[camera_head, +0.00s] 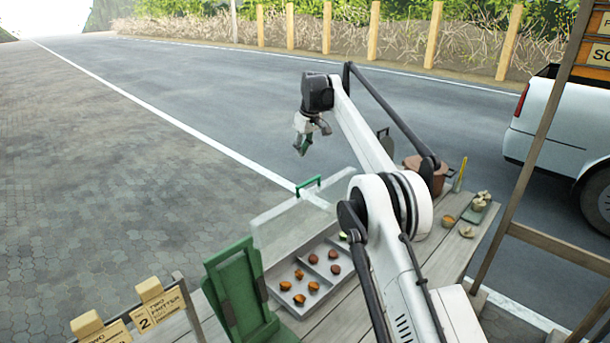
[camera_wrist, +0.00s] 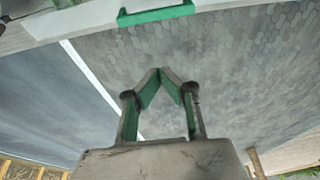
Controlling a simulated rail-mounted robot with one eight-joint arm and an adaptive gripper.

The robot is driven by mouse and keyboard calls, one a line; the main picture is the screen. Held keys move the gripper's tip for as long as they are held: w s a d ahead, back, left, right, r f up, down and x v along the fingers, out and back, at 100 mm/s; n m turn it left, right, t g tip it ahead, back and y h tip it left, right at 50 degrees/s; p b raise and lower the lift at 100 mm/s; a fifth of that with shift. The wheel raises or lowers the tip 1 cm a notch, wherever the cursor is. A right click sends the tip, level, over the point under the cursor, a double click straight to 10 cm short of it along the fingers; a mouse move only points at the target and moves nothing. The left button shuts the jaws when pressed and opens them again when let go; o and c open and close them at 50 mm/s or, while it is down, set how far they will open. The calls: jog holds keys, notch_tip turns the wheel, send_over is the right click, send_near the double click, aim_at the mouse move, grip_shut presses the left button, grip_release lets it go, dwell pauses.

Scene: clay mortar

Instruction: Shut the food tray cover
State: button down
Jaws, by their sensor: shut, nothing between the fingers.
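The food tray (camera_head: 287,307) lies on the grey wooden table, with brown food pieces in its compartments. Its clear cover (camera_head: 290,222) stands raised and open above the tray's far-left side. The cover's green handle (camera_head: 308,186) is at its upper edge. My gripper (camera_head: 303,150) is in the air beyond and above the cover, apart from the handle, pointing down. In the wrist view, my gripper's fingertips (camera_wrist: 160,72) meet with nothing between them. The green handle (camera_wrist: 156,14) shows above them at the top of that view. My arm hides part of the tray's right side.
A green folding panel (camera_head: 240,290) stands left of the tray, and sign cards (camera_head: 152,299) stand further left. A brown pot (camera_head: 426,172) and small bowls (camera_head: 447,221) sit on the table's right side. A wooden post (camera_head: 520,170) rises at right. The air left of the cover is free.

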notch_tip(320, 180, down, 9)
jog(key=s+d+p, duration=0.1)
jog(key=p, duration=0.1)
dwell(0.9)
jog(key=shift+s+d+f, duration=0.1)
dwell(0.4)
